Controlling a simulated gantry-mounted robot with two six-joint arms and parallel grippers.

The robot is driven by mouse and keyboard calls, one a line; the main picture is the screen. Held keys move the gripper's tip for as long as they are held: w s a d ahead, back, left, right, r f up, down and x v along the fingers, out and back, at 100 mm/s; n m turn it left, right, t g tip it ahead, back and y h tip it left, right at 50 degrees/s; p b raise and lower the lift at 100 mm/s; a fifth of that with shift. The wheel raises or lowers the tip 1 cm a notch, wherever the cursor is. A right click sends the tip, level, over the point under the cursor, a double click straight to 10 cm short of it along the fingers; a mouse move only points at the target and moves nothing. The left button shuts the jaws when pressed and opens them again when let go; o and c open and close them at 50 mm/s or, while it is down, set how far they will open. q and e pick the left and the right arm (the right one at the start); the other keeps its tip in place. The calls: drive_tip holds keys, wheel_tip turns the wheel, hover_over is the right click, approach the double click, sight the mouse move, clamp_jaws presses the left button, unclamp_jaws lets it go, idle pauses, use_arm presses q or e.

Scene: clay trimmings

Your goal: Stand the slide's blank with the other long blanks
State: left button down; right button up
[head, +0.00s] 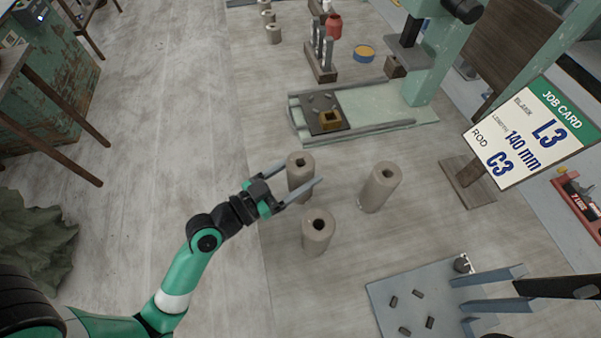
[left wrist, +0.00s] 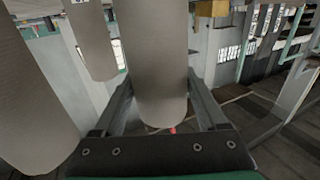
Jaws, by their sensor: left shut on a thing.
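Three long grey-beige cylindrical blanks with a hole in the top stand close together mid-table in the head view. My left gripper (head: 295,189) has its fingers on either side of the back-left blank (head: 300,178) and is shut on it. That blank is upright; I cannot tell whether its base touches the table. It fills the middle of the left wrist view (left wrist: 152,70), between the fingers. The right blank (head: 378,190) and the front blank (head: 318,234) stand apart from it. The slide (head: 330,120) carries a dark plate and a small yellow-brown block.
The job card (head: 535,135) reads L3, 140 mm, C3. A blue-grey plate (head: 385,290) with small dark pieces and prongs lies at front right. Shorter cylinders (head: 273,34), a dark rack (head: 320,68) and a green press column (head: 430,65) stand behind. The table left of the blanks is clear.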

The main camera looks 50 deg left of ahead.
use_arm(q)
drive_tip(key=shift+w, duration=0.1)
unclamp_jaws()
drive_tip(key=shift+r, duration=0.1)
drive_tip(key=shift+s, duration=0.2)
drive_tip(key=s, duration=1.1)
drive_tip(key=shift+s+a, duration=0.3)
drive_tip(key=shift+s, duration=0.05)
